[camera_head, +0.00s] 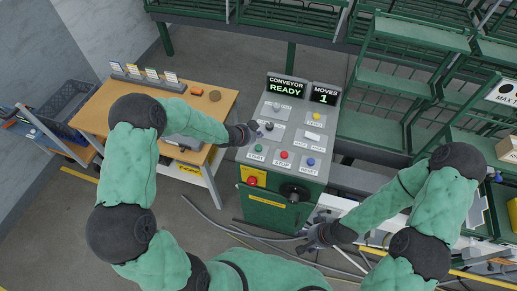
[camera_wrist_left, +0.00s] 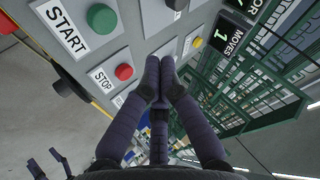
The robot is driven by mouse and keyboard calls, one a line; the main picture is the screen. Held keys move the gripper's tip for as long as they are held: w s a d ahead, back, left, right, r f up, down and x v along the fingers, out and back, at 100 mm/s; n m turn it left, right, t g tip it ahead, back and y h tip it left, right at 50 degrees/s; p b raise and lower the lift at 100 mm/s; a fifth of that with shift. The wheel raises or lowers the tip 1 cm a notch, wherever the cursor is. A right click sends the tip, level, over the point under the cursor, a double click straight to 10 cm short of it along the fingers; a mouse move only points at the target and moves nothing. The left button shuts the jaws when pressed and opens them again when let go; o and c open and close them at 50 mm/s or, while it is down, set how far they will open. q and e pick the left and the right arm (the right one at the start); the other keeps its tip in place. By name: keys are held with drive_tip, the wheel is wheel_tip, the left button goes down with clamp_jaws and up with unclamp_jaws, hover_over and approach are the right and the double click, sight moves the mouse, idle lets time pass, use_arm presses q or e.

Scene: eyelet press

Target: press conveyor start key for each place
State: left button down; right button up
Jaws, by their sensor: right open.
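The grey control panel (camera_head: 262,175) stands in the middle of the head view. Its display reads CONVEYOR READY (camera_head: 287,87), and a second display reads MOVES 1 (camera_head: 325,95). The green START key (camera_head: 259,147) is at the panel's front left; it also shows in the left wrist view (camera_wrist_left: 102,18). My left gripper (camera_head: 253,127) is over the panel's left edge. In the left wrist view its fingertips (camera_wrist_left: 160,72) are together with nothing between them, apart from the START key. My right gripper (camera_head: 308,236) is open and empty in front of the panel's lower right.
The red STOP key (camera_head: 284,155) and blue RESET key (camera_head: 310,161) sit right of START. A red knob (camera_head: 251,181) is on the front face. A wooden table (camera_head: 92,110) with coloured cards stands left. Green racks (camera_head: 385,85) fill the back right.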

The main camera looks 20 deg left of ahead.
use_arm(q)
drive_tip(key=b, duration=0.3)
hover_over(258, 148)
wheel_tip(258, 148, down, 5)
drive_tip(key=shift+s+r, duration=0.1)
drive_tip(key=shift+f+b, duration=0.65)
drive_tip(key=shift+b, duration=0.05)
idle(0.6)
drive_tip(key=shift+f+b, duration=0.35)
drive_tip(key=shift+b, duration=0.15)
